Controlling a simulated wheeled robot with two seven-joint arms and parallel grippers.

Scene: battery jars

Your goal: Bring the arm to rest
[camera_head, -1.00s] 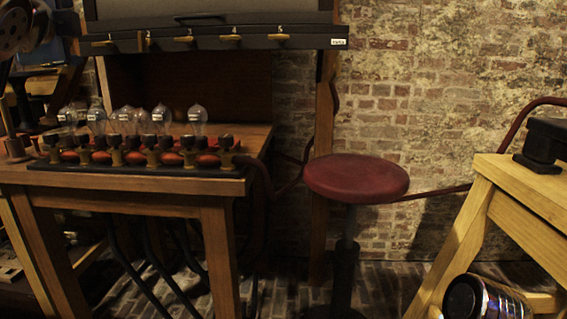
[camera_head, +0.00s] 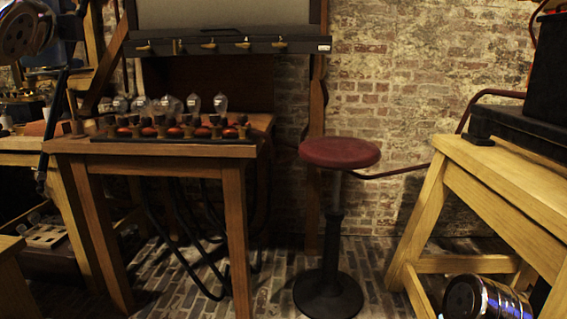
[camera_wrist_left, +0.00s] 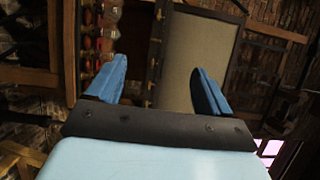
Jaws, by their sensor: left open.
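My left gripper (camera_wrist_left: 159,75) shows in the left wrist view. Its two blue fingers are spread wide apart, with nothing between them. Behind the fingers is the workbench seen sideways, with its grey panel (camera_wrist_left: 205,65) and the row of bulbs and red parts (camera_wrist_left: 103,35). The gripper touches nothing that I can see. In the head view, round metal joints of my left arm are at the upper left edge, and the left gripper itself is outside the picture. My right gripper is in neither view.
A wooden table (camera_head: 215,150) holds clear bulbs (camera_head: 193,104) and a row of knobs. A red round stool (camera_head: 340,153) stands to its right. A pale wooden bench (camera_head: 500,178) with a black box (camera_head: 540,80) is at the right. Brick floor (camera_head: 265,290) shows between table and stool.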

